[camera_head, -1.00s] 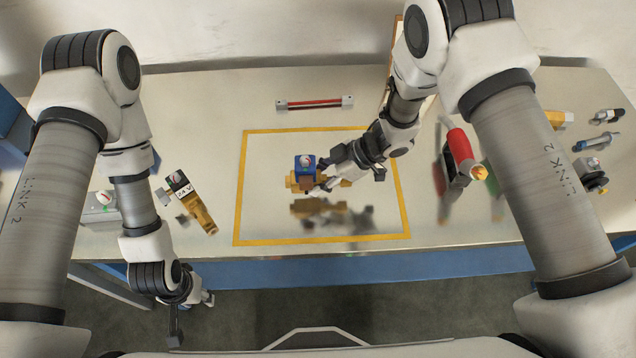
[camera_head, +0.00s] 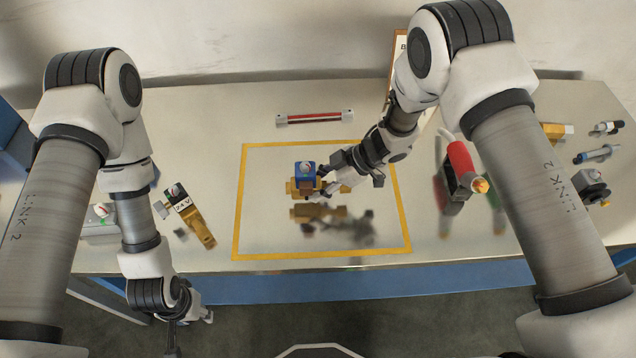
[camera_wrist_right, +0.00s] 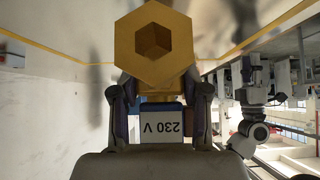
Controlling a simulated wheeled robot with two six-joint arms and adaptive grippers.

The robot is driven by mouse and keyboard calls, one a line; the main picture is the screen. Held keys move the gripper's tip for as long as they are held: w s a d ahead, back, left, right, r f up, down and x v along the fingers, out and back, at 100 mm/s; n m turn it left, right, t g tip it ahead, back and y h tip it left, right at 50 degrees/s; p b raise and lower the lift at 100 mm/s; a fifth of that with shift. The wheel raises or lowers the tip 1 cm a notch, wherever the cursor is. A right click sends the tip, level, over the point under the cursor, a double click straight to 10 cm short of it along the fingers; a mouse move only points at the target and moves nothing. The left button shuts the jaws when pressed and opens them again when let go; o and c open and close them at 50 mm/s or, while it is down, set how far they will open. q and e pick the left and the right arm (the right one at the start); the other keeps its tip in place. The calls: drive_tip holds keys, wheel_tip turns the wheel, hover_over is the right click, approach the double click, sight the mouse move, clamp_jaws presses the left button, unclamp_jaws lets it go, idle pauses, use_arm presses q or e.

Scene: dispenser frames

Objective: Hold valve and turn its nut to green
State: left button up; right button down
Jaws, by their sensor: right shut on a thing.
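The brass valve (camera_head: 304,188) has a blue block with a small round red-and-white dial on top. It is above the yellow-outlined area, with its reflection below it. My right gripper (camera_head: 332,180) is shut on the valve from the right. In the right wrist view, a brass hexagonal nut (camera_wrist_right: 153,43) with a hex recess faces the camera, between and beyond the fingers. A white label reading 230 V (camera_wrist_right: 162,127) shows upside down below it. My left gripper (camera_head: 190,308) hangs past the table's front edge, apart from the valve; its finger opening is unclear.
A yellow outline (camera_head: 237,205) marks the table's middle. A red-and-black bar (camera_head: 314,118) lies behind it. A brass valve labelled 24 V (camera_head: 198,226) lies left, near my left arm. A red-and-black tool (camera_head: 462,170) is right, with several small parts beyond.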

drive_tip(key=shift+f+b, duration=1.3)
drive_tip(key=shift+f, duration=0.75)
